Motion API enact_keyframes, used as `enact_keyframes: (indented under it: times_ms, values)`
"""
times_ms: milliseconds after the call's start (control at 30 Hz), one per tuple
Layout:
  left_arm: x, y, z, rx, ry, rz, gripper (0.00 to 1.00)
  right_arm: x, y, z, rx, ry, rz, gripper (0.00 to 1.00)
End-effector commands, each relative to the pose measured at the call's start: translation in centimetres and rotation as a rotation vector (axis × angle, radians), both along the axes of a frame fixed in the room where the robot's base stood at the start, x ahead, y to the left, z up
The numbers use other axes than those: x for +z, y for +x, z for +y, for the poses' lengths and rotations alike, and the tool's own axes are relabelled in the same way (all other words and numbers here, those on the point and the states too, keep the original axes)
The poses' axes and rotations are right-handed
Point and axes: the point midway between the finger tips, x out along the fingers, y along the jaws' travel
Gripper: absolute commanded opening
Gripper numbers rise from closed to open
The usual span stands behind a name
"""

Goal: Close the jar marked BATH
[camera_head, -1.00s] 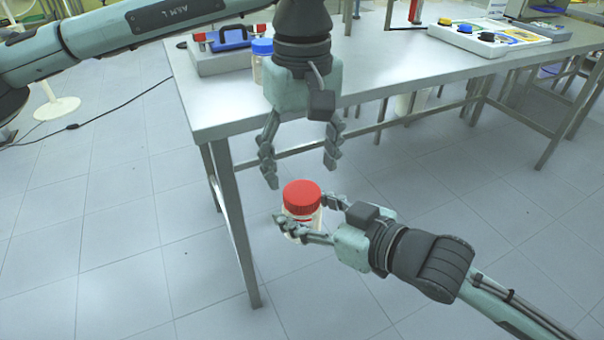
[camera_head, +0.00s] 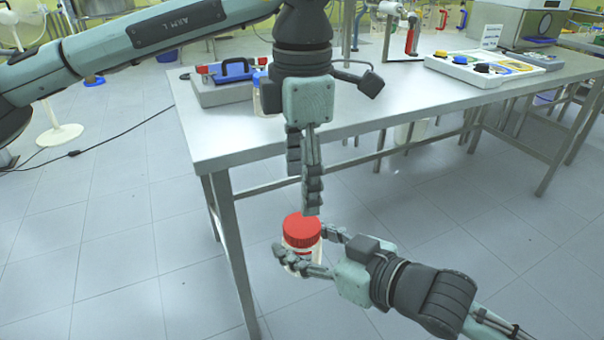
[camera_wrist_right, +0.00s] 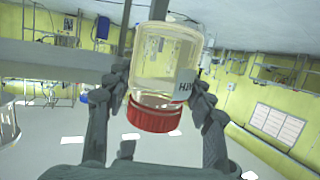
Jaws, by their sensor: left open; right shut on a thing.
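A clear jar (camera_head: 300,259) with a red lid (camera_head: 303,228) is held upright in front of the table, over the floor. My right gripper (camera_head: 303,250) is shut on the jar's body, one finger on each side. In the right wrist view the jar (camera_wrist_right: 165,60) appears upside down, with pale liquid, a partly visible label and the red lid (camera_wrist_right: 154,115) seated on its mouth. How tightly the lid sits I cannot tell. My left gripper (camera_head: 303,190) points down just above the lid, open and empty, its fingers overlapping in this view.
The metal table (camera_head: 400,110) stands behind, its front left leg close to the jar. Another jar with a blue lid (camera_head: 261,77) is mostly hidden behind my left gripper. A grey case (camera_head: 225,90) and a tray of parts (camera_head: 485,66) are on the table.

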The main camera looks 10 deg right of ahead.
Motion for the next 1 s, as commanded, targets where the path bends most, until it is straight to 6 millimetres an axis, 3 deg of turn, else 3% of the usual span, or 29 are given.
enact_keyframes:
  times_ms: [200, 633, 1000]
  values:
    - [0.4, 0.0, 0.0, 0.191, 0.000, 0.000, 0.67, 0.1, 0.0, 0.0, 0.000, 0.001, -0.003, 0.00]
    - [0.2, 0.0, 0.0, 0.209, 0.001, 0.001, 0.67, 0.1, 0.0, 0.0, 0.000, 0.001, -0.003, 0.00]
    - [-4.9, -0.1, 0.1, 0.208, 0.001, 0.004, 0.67, 0.1, 0.0, 0.0, 0.000, 0.001, -0.003, 0.00]
